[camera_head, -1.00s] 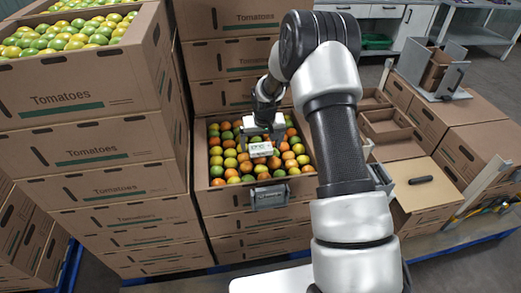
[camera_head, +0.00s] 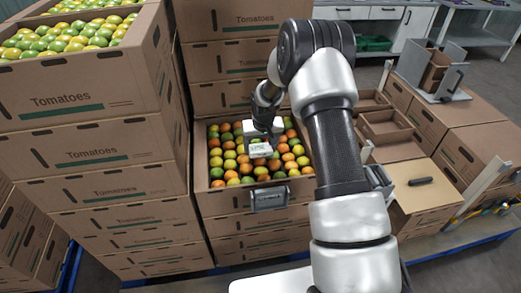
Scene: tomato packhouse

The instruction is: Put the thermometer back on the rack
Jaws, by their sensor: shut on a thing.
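My gripper (camera_head: 270,136) is at the end of the arm, pointing down over an open crate of tomatoes. It is small in the view and its fingers are hard to make out. It is shut on a small whitish block with dark marks (camera_head: 260,149), which appears to be the thermometer. The block is just above the tomatoes; I cannot tell whether it touches them. A grey metal bracket (camera_head: 268,197) is on the front wall of the crate below my gripper. I cannot tell for sure which fixture is the rack.
The tomato crate (camera_head: 205,200) tops a stack. A taller stack of Tomatoes cartons (camera_head: 85,100) stands close at left, with more cartons (camera_head: 225,60) behind. At right are divided cartons (camera_head: 388,130), a carton with a beige flap (camera_head: 425,190) and a grey metal stand (camera_head: 435,75).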

